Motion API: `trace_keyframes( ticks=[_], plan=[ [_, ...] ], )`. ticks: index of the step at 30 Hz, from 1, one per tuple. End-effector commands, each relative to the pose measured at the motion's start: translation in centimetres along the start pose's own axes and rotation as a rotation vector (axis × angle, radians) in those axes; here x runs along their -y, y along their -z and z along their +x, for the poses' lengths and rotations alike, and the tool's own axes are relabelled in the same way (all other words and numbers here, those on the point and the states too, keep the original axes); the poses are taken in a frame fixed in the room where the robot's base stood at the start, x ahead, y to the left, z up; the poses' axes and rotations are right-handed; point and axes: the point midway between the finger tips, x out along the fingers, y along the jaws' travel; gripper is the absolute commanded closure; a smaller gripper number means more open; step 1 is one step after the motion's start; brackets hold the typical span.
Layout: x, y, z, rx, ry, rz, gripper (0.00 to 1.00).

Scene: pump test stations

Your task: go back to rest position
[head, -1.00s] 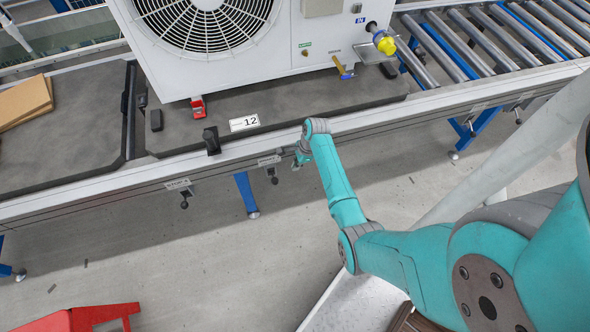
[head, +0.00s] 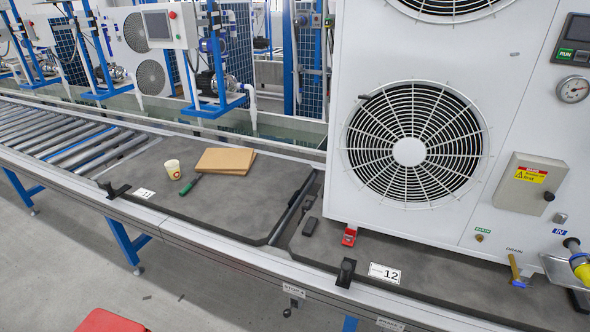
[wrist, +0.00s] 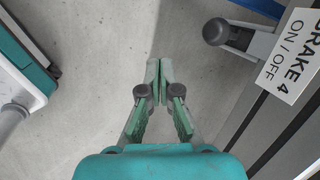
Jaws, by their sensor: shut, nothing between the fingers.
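My gripper (wrist: 160,72) shows in the wrist view with its two green-grey fingertips together and nothing between them. It is over the grey floor, beside the conveyor's edge. A dark-knobbed brake lever (wrist: 222,32) with a "BRAKE 4 ON/OFF" label (wrist: 292,58) is to its upper right, apart from the fingers. My gripper and arm are out of the head view.
The white fan unit (head: 500,130) stands on pallet 12 (head: 330,250). Pallet 11 (head: 150,180) holds a paper cup (head: 173,169), brown cardboard (head: 224,160) and a green-handled tool (head: 190,184). A red object (head: 110,321) is at bottom left.

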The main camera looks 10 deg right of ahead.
Motion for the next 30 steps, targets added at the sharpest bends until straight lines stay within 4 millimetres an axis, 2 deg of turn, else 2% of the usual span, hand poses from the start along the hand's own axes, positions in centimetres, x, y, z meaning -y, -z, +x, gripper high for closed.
trace_keyframes(
  ticks=[1,8,14,20,23,30],
  plan=[
    [-1.8,-1.2,0.3,-0.01,0.022,-0.057,1.0],
    [-7.9,-5.0,-0.8,-0.082,0.151,-0.336,1.0],
    [-12.8,-7.8,-3.9,-0.154,0.262,-0.581,1.0],
    [-17.1,-10.0,-8.7,-0.236,0.371,-0.825,1.0],
    [-18.9,-11.1,-11.8,-0.28,0.426,-0.945,1.0],
    [-22.2,-13.2,-20.5,-0.401,0.564,-1.228,1.0]
  ],
)
